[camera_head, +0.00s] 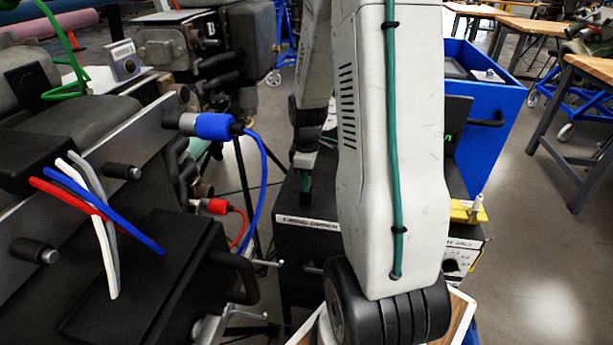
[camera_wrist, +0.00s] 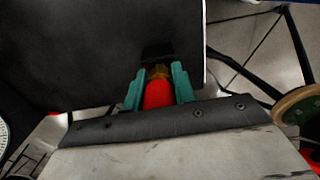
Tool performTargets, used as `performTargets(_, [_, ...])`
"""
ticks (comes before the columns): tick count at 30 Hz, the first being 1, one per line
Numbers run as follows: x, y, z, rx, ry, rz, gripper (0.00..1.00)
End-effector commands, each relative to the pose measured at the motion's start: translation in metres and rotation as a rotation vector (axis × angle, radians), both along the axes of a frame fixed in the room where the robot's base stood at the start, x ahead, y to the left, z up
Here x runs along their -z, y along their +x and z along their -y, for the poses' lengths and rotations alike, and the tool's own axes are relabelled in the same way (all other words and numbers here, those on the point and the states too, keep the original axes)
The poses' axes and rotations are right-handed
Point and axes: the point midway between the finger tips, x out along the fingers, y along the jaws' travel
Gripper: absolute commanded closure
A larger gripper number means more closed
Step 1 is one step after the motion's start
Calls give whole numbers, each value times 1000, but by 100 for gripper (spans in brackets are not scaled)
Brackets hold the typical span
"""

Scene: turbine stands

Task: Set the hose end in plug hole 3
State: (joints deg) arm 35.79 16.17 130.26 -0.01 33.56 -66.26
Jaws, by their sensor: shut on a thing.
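My gripper (camera_wrist: 160,88) shows in the wrist view with its teal fingers shut on a red hose end (camera_wrist: 158,95). A brass-coloured collar sits at the far side of the red part, in front of a dark surface. In the head view my gripper (camera_head: 306,182) is small and partly hidden behind my arm, by the black cabinet. The held hose end cannot be made out there. No hole marked 3 can be read in either view.
The machine at left carries a blue connector (camera_head: 214,126), a red connector (camera_head: 216,206) and black knobs (camera_head: 122,171). A labelled black cabinet (camera_head: 300,250) stands at centre. A blue cart (camera_head: 500,125) stands right. Open floor (camera_head: 545,255) lies at right.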

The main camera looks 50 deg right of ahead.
Motion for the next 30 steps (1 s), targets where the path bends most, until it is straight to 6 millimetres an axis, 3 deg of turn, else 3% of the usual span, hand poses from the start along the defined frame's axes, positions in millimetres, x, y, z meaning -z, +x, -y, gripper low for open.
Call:
performTargets(14, [-7,0,0,0,-1,1,100])
performTargets(30, [-38,0,0,0,0,1,100])
